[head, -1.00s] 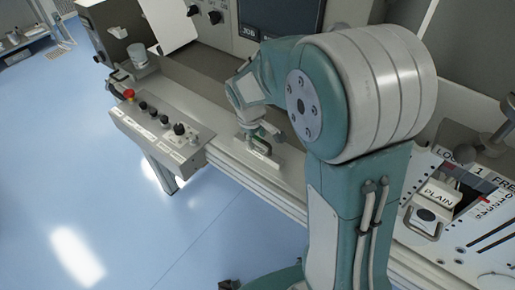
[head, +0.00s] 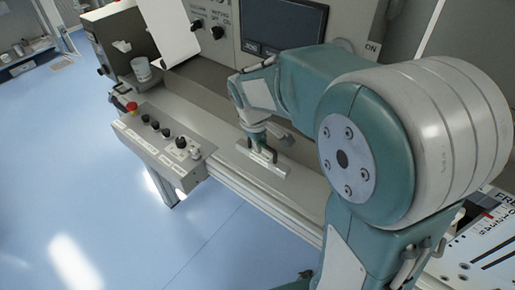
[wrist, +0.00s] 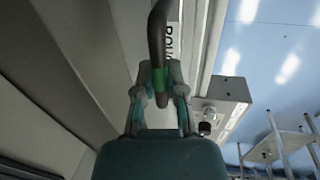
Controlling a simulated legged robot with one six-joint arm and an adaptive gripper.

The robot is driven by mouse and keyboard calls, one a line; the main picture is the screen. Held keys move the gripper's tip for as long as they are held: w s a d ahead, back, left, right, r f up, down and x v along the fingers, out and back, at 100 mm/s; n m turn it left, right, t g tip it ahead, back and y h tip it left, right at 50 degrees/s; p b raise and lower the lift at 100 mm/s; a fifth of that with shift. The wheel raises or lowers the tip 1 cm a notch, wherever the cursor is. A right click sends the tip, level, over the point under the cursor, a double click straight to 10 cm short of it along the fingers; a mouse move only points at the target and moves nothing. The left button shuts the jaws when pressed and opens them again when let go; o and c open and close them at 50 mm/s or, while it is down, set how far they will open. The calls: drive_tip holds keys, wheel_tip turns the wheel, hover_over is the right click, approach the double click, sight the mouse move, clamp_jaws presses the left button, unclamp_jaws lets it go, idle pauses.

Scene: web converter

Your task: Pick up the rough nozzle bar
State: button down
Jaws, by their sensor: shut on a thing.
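The rough nozzle bar (head: 272,170) is a long pale grey bar with a dark upright handle, at the machine's front ledge in the head view. In the wrist view its label (wrist: 172,40) shows part of the word "ROUGH", and the dark curved handle (wrist: 157,35) rises toward the camera. My gripper (wrist: 160,88) is shut on this handle, with a finger on each side and a green patch between them. In the head view my gripper (head: 259,144) is above the middle of the bar and partly hides the handle. I cannot tell whether the bar touches the ledge.
A control box (head: 160,140) with black knobs and a red button juts out left of the bar. The machine's screen (head: 285,25) is at the back. Open blue floor (head: 110,215) lies in front.

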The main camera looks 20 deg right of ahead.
drive_tip(key=s+r, duration=0.7)
drive_tip(key=s, duration=0.5)
drive_tip(key=shift+r, duration=0.25)
